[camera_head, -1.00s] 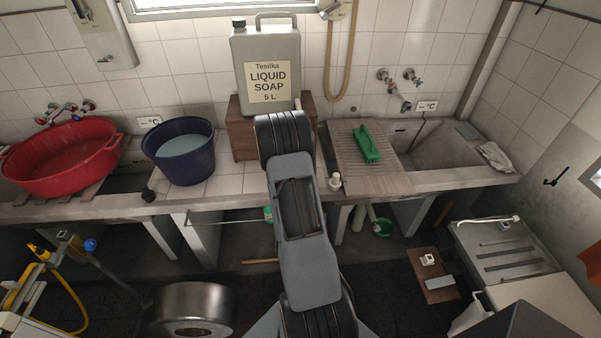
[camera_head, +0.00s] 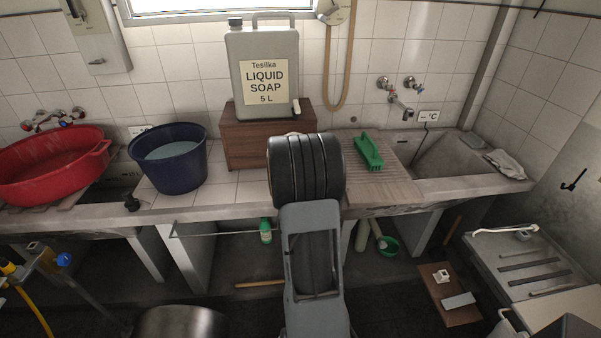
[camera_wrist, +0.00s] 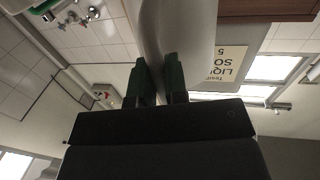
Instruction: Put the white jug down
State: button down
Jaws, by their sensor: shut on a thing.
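In the wrist view, my gripper (camera_wrist: 157,68) has its two dark green fingers closed on part of a smooth white body, the white jug (camera_wrist: 188,30). The jug fills the top middle of that view, and its full outline is cut off. In the head view my own arm hides the gripper and most or all of the jug. A small pale piece shows beside the soap canister's lower right corner, and I cannot tell whether it belongs to the jug. What lies under the jug is hidden.
The grey soap canister (camera_head: 262,75) stands on a brown box (camera_head: 240,140). A dark blue bucket of water (camera_head: 170,160) and a red tub (camera_head: 50,165) are left. A green brush (camera_head: 368,151) lies on the ribbed board (camera_head: 395,180) by the concrete sink (camera_head: 450,157). Tiles beside the bucket are clear.

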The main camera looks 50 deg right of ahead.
jog(key=x, duration=0.7)
jog(key=shift+f+p, duration=0.1)
jog(key=shift+p, duration=0.3)
jog(key=shift+f, duration=1.7)
jog(key=shift+f+b, duration=0.65)
jog(key=shift+b, duration=0.2)
jog(key=c, duration=1.1)
grip_release()
jog(key=shift+c, duration=0.2)
